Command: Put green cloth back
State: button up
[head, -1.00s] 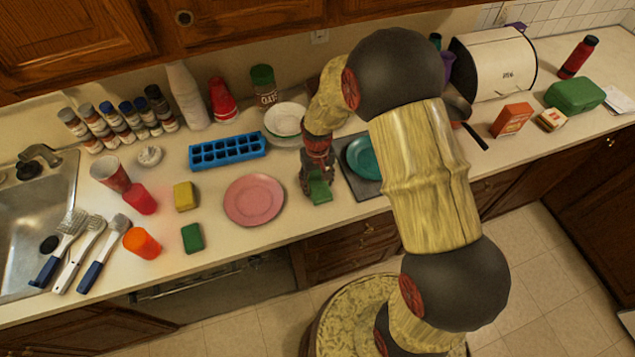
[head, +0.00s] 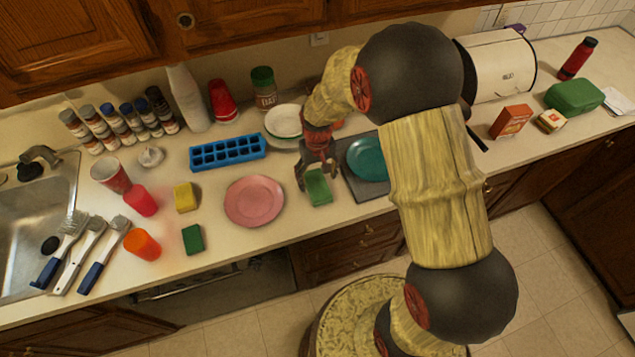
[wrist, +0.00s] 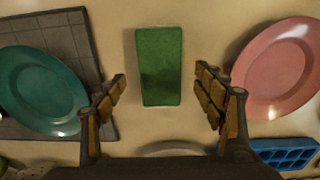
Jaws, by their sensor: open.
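A flat green rectangular cloth (head: 319,188) lies on the counter between the pink plate (head: 254,201) and the grey mat (head: 353,187) with a teal plate (head: 367,159). In the wrist view the cloth (wrist: 160,65) lies lengthwise between the spread fingers of my gripper (wrist: 161,78), with clear gaps on both sides. My gripper is open and empty; in the head view it (head: 316,174) is just behind the cloth. A second, darker green block (head: 193,238) lies at the left, near a yellow sponge (head: 185,197).
A blue ice tray (head: 228,152) and white bowls (head: 284,121) stand behind. Red (head: 141,200) and orange (head: 142,244) cups and several brushes are at the left by the sink (head: 35,230). Bare counter shows in front of the pink plate.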

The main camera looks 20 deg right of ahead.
notch_tip(320, 180, up, 8)
notch_tip(320, 180, up, 15)
jog(key=t, duration=0.2)
send_over(318, 184)
jog(key=s, duration=0.7)
jog(key=s+r+t, duration=0.1)
jog(key=s+r, duration=0.3)
jog(key=s, duration=0.3)
jog(key=s+r+t, duration=0.2)
jog(key=s+r, duration=0.3)
jog(key=s, duration=0.3)
jog(key=shift+t, duration=0.3)
jog(key=shift+a, duration=0.1)
notch_tip(318, 184, down, 10)
jog(key=b, duration=0.9)
jog(key=shift+r, duration=0.15)
